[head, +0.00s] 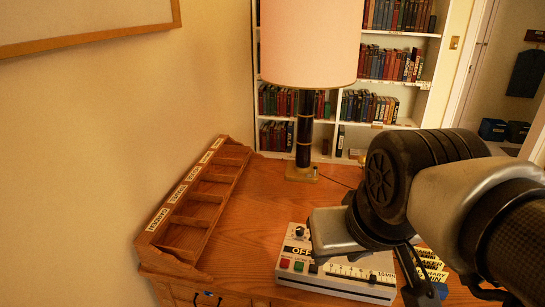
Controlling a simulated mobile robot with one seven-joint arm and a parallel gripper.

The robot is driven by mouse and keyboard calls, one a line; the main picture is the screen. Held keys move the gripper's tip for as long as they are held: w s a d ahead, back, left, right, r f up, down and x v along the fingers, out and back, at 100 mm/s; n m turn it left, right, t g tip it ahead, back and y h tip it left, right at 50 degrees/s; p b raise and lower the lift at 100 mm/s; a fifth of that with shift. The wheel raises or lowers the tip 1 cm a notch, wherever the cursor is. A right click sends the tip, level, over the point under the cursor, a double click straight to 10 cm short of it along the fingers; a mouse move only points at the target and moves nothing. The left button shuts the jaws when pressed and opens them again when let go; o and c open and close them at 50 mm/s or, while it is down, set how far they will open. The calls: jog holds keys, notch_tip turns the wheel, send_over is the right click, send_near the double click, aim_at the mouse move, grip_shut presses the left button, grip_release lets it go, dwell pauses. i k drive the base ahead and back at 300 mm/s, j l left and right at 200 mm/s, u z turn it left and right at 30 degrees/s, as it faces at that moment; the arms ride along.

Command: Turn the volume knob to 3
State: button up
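A pale box-shaped device (290,280) sits on the wooden desk in the lower middle of the head view. Its top has a black knob (299,231) at the back left, near an "OFF" label. A red button, a green button and a numbered scale (350,271) lie towards its front. I cannot read which of these controls is marked volume. My gripper (338,232) is over the device, just right of the black knob, and hides much of its top. Its fingertips do not show clearly, so contact and opening cannot be told.
A wooden compartment rack (205,205) with labels stands along the left wall. A lamp (305,130) stands behind the device, before the bookshelf (425,85). Lettered labels (432,265) lie at right, partly behind my arm. The desk (245,240) is clear between rack and device.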

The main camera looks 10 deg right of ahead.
aim_at(300, 230)
jog(key=l+z, duration=0.55)
jog(key=k+j+z, duration=0.1)
jog(key=j+z, duration=0.2)
jog(key=j, duration=0.25)
jog(key=u, duration=0.7)
jog(key=i+l+u, duration=0.1)
jog(key=i, duration=0.2)
jog(key=k+l+u, duration=0.15)
jog(key=u, duration=0.85)
jog(key=i+l+u, duration=0.15)
